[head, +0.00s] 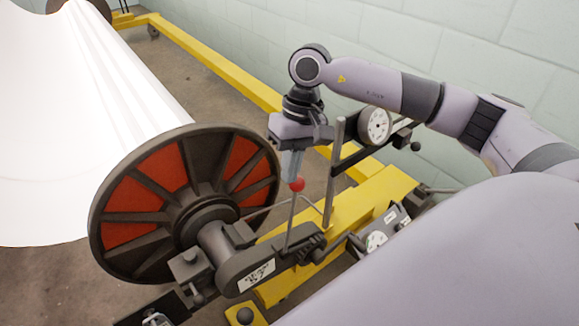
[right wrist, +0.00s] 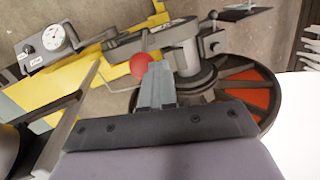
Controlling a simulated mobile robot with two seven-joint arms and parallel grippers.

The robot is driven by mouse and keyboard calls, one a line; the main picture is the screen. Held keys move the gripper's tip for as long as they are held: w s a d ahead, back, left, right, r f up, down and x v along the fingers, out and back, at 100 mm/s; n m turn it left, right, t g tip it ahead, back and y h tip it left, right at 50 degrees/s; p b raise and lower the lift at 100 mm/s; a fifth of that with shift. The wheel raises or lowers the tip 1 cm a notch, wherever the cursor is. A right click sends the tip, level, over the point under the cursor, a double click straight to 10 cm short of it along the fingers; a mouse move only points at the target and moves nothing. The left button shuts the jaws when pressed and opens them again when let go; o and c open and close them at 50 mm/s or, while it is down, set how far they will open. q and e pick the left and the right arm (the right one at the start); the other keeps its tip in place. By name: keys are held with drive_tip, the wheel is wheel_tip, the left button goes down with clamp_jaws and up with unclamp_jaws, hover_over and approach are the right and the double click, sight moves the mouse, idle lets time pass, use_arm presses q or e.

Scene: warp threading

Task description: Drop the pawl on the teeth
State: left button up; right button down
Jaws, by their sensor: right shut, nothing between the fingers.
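A thin upright lever (head: 291,222) with a red ball knob (head: 297,184) rises from a dark labelled housing (head: 245,262) beside the beam's hub. Which part is the pawl is not certain; teeth cannot be made out clearly. My right gripper (head: 292,168) points down just above the red knob, its fingers shut and empty. In the right wrist view the red knob (right wrist: 138,64) shows just beyond and left of the shut fingertips (right wrist: 155,78). Whether they touch it cannot be told. My left gripper is not in view.
A large flanged beam (head: 185,200) with red panels carries a white sheet (head: 75,130) at left. A dial gauge (head: 376,125) on a post (head: 333,170) stands close right of my gripper. A second gauge box (head: 380,232) sits lower on the yellow frame (head: 375,195).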

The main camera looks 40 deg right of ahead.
drive_tip(key=shift+d+r, duration=0.1)
drive_tip(key=shift+r, duration=0.15)
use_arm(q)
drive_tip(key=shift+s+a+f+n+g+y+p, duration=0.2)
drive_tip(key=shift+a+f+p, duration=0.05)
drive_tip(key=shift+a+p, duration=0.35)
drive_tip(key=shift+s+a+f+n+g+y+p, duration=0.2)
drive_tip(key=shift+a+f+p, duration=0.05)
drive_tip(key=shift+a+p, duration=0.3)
use_arm(e)
wheel_tip(320, 180, up, 12)
drive_tip(key=w+a, duration=0.1)
drive_tip(key=shift+a+f, duration=0.25)
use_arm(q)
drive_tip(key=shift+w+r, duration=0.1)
use_arm(e)
drive_tip(key=shift+w, duration=0.1)
